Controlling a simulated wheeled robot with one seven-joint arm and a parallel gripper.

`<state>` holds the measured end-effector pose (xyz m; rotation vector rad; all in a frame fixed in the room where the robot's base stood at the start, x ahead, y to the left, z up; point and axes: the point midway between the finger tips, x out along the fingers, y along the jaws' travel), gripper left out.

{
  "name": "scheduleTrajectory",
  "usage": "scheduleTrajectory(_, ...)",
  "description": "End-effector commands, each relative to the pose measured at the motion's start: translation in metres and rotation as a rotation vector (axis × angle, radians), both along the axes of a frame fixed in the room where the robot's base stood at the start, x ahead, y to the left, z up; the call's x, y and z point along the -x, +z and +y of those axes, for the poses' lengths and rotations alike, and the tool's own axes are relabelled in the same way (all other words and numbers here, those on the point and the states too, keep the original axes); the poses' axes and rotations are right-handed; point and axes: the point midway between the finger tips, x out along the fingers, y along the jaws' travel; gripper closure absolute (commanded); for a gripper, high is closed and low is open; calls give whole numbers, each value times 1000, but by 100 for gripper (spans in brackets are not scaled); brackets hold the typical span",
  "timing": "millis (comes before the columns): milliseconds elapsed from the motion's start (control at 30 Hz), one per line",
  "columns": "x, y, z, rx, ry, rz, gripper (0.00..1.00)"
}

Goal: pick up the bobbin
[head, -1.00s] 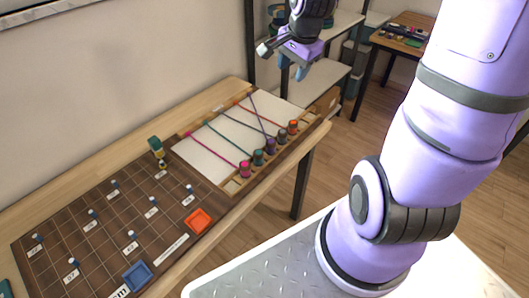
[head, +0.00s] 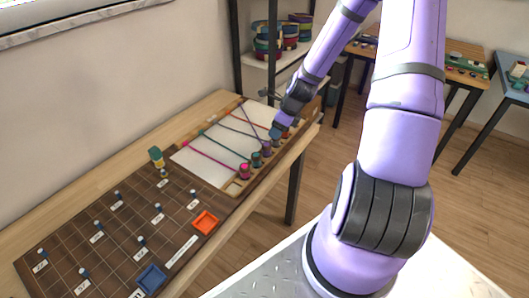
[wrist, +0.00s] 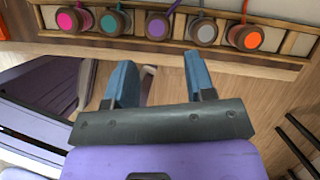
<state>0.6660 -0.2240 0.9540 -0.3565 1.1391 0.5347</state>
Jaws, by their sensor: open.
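Several bobbins stand in a row along a wooden rack: a pink bobbin (head: 244,171), a teal bobbin (head: 256,159), a purple bobbin (head: 266,148), a grey bobbin (wrist: 203,32) and an orange bobbin (wrist: 246,36). Coloured cords run from them across a white board (head: 205,166). My gripper (wrist: 160,62) is open, its two blue fingers apart with nothing between them. In the wrist view the fingertips lie just below the row, spanning the purple bobbin and the near side of the grey one. In the head view my wrist hides part of the row's far end.
A dark grid mat (head: 75,225) with small labelled pegs covers the table's left part. Shelves and other tables are behind.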

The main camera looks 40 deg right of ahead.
Motion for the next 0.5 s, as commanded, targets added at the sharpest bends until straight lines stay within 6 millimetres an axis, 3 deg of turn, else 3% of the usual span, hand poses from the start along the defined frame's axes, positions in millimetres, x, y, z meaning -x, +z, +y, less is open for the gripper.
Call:
scheduleTrajectory(300, -13, -38, 10, -2, 3, 1, 50)
scheduleTrajectory(500, -16, -49, 12, 0, 2, 1, 50)
